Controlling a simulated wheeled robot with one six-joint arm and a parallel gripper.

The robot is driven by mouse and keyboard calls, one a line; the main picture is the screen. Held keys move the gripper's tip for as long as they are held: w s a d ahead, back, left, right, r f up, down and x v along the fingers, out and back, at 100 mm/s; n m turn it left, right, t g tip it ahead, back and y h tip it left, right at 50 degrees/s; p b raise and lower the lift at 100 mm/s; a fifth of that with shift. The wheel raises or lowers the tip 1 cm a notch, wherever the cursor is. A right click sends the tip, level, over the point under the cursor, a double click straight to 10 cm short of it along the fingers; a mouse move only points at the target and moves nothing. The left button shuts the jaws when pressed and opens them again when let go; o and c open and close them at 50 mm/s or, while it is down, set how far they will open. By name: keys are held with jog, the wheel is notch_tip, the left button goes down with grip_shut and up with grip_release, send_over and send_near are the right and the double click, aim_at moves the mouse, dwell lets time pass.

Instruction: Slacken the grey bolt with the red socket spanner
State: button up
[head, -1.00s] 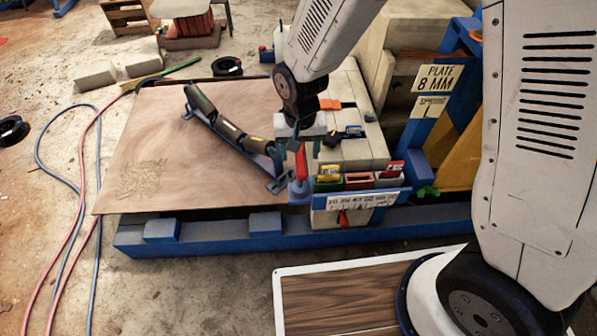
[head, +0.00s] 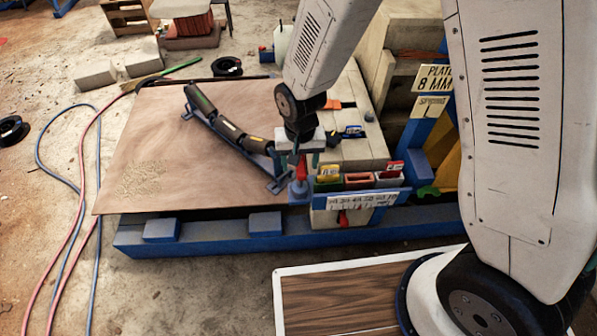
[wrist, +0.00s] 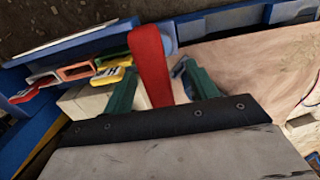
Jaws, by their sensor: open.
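The red socket spanner (head: 300,173) stands roughly upright at a blue holder (head: 298,194) on the near edge of the machine bed. In the wrist view the red spanner (wrist: 150,62) rises between the two green fingers. My gripper (head: 298,165) is over it with its fingers apart, one on each side, and is not closed on it. It also shows in the wrist view (wrist: 157,70), with gaps beside the spanner. I cannot make out the grey bolt; the spanner's lower end is too small to tell apart from the holder.
Yellow, red and green small bins (head: 358,180) stand just right of the spanner, above a white scale strip (head: 357,201). A dark roller bar (head: 230,133) lies on the brown sheet (head: 150,130) to the left. The sheet's left part is clear.

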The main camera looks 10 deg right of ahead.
grip_shut()
jog(key=shift+r, duration=0.15)
jog(key=shift+r, duration=1.9)
